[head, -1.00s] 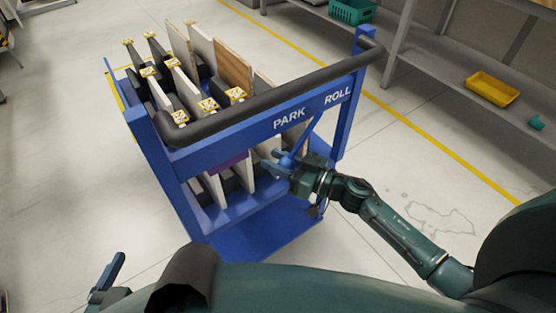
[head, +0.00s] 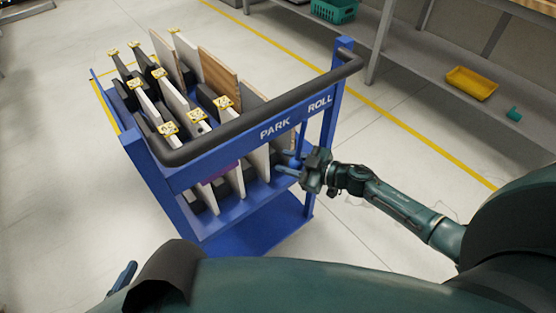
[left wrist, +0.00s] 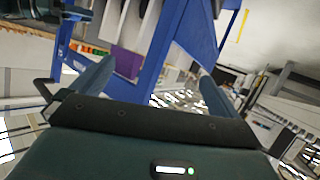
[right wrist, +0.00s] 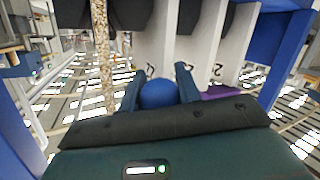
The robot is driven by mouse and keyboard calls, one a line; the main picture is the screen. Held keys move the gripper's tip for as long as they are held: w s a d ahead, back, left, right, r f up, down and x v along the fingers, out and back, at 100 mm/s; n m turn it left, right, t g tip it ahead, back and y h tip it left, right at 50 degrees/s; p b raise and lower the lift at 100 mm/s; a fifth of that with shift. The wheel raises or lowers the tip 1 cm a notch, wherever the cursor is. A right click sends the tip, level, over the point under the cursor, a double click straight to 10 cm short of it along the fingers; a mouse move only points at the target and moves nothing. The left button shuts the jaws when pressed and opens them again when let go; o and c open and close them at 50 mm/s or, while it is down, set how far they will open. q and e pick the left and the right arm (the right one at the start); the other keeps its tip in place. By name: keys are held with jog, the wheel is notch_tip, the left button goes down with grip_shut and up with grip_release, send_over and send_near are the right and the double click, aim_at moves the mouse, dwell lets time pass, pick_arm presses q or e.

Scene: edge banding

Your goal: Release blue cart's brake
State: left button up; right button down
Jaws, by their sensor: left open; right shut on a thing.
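The blue cart (head: 180,207) stands ahead with a black push handle (head: 262,108). Its front bar carries the words PARK and ROLL (head: 320,104). My right gripper (head: 288,164) is at the cart's front, below the ROLL end of the bar. In the right wrist view its fingers are shut on a round blue knob (right wrist: 158,95), the brake lever's end. The lever's upper part is hard to make out in the head view. My left gripper (left wrist: 156,74) is open and empty, with part of the blue cart beyond it. Only a finger of it (head: 124,274) shows in the head view.
The cart holds several upright panels (head: 219,72) and yellow-marked pieces (head: 168,129). A grey shelf (head: 415,62) at right bears a yellow tray (head: 471,83) and a green basket (head: 334,10). The floor right of the cart is clear.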

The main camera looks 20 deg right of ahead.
pick_arm(q)
jog(key=d+r+g+p, duration=0.1)
jog(key=p, duration=0.3)
jog(key=shift+w+p, duration=0.35)
jog(key=shift+p, duration=0.05)
pick_arm(e)
jog(key=w+d+r+n+h, duration=0.1)
jog(key=w+d+n+h, duration=0.2)
jog(key=d, duration=0.6)
jog(key=shift+w+r+n+h, duration=0.15)
jog(key=shift+r+n+h, duration=0.2)
jog(key=shift+n, duration=0.75)
jog(key=c, duration=1)
grip_release()
